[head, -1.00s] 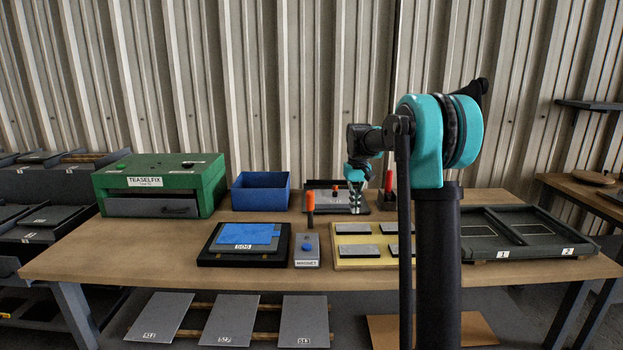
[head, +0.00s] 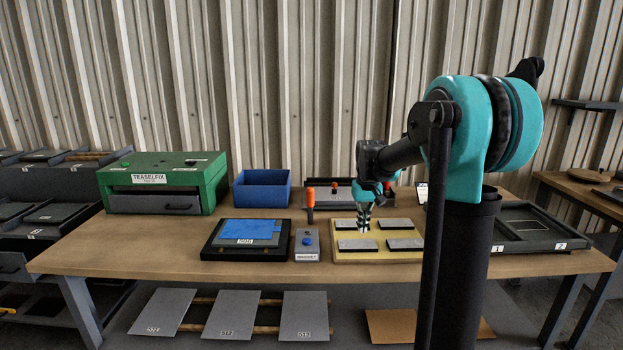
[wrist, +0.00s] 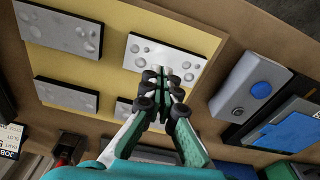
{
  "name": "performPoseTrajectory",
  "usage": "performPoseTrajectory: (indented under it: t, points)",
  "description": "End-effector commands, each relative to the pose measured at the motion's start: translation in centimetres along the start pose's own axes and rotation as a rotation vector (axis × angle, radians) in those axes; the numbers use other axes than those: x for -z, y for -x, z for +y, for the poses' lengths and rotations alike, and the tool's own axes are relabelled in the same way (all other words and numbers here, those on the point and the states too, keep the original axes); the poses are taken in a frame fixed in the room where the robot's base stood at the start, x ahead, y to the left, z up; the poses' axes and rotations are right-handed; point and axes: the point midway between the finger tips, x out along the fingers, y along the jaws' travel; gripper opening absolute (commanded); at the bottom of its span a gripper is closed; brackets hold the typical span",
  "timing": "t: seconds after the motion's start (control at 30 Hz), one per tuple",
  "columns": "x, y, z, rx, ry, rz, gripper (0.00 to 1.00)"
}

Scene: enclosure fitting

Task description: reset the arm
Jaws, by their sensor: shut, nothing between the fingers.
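My gripper (head: 364,226) is shut and empty. In the head view it hangs fingers-down over the yellow board (head: 345,256), near its back left grey plate (head: 349,224). In the wrist view the closed fingertips (wrist: 168,78) point over the board, with a grey plate (wrist: 162,57) just beyond them. Several grey plates with pale round marks lie on the board. I cannot tell the exact height of the fingertips above it. My arm reaches in from the right and hides part of the bench.
The magnet block (head: 307,245) and a black tray with a blue sheet (head: 249,230) lie left of the board. An orange-handled tool (head: 310,205) stands upright behind. A blue bin (head: 262,189), a green machine (head: 165,180) and a two-bay dark tray (head: 530,228) are farther out. Bare wood shows along the front.

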Motion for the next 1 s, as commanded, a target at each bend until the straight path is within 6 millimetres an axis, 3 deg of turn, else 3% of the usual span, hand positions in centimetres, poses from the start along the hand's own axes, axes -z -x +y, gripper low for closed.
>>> performPoseTrajectory:
  t: [0.27,0.5,0.6,0.8,1.0]
  points:
    - [-11.3,-3.3,0.2,-0.007,-0.041,0.103,0.00]
    - [-22.0,-7.6,-0.1,-0.012,-0.077,0.199,0.00]
    - [-25.6,-9.2,-0.2,-0.014,-0.089,0.231,0.00]
    - [-29.4,-11.1,-0.4,-0.016,-0.103,0.267,0.00]
    - [-29.9,-11.4,-0.5,-0.017,-0.105,0.272,0.00]
